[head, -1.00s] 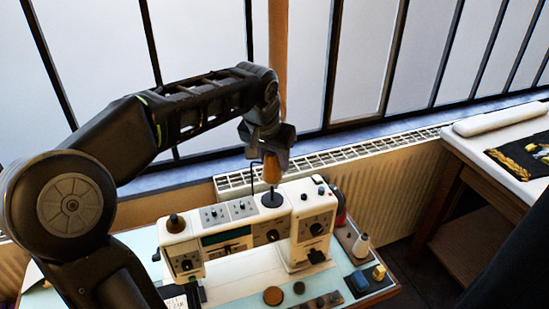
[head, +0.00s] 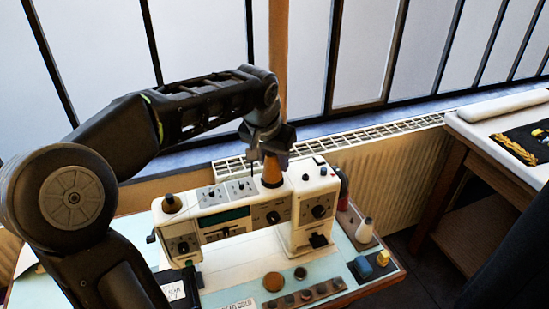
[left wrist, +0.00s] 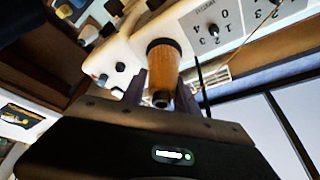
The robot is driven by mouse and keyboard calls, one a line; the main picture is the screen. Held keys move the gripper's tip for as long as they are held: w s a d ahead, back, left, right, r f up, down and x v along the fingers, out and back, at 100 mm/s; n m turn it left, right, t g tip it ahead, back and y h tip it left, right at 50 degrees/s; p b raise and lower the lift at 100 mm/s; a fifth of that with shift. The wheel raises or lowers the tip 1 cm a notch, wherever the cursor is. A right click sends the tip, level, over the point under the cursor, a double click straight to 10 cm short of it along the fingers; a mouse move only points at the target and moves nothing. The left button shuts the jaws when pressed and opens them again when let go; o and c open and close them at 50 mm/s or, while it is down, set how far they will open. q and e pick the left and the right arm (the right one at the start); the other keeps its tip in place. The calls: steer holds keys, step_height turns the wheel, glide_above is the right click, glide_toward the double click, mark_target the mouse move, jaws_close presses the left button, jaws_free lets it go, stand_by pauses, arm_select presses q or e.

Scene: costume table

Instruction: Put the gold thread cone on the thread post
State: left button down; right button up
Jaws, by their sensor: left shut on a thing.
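The gold thread cone (head: 271,172) stands upright on top of the white sewing machine (head: 250,215), with its wide end down. The cone also shows in the left wrist view (left wrist: 168,68), with a dark rim at its wide end. My left gripper (head: 271,153) is shut on the cone's narrow upper part from above. Its fingers also show on either side of the cone in the left wrist view (left wrist: 161,92). The thread post is hidden by the cone, and only a dark edge shows around the cone's base. My right gripper is not in view.
A thin dark guide rod stands left of the cone. A dark knob (head: 171,202) is on the machine's left end. A radiator (head: 385,130) is behind, and another table (head: 480,130) is at the right.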

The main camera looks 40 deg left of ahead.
mark_target(270, 175)
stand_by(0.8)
arm_select(q)
steer(key=c, duration=0.9)
jaws_free()
steer(key=shift+o, duration=0.2)
steer(key=v, duration=0.7)
steer(key=shift+s+r+b, duration=0.2)
steer(key=shift+r+b, duration=0.1)
steer(key=shift+b, duration=0.05)
steer(key=shift+d, duration=0.1)
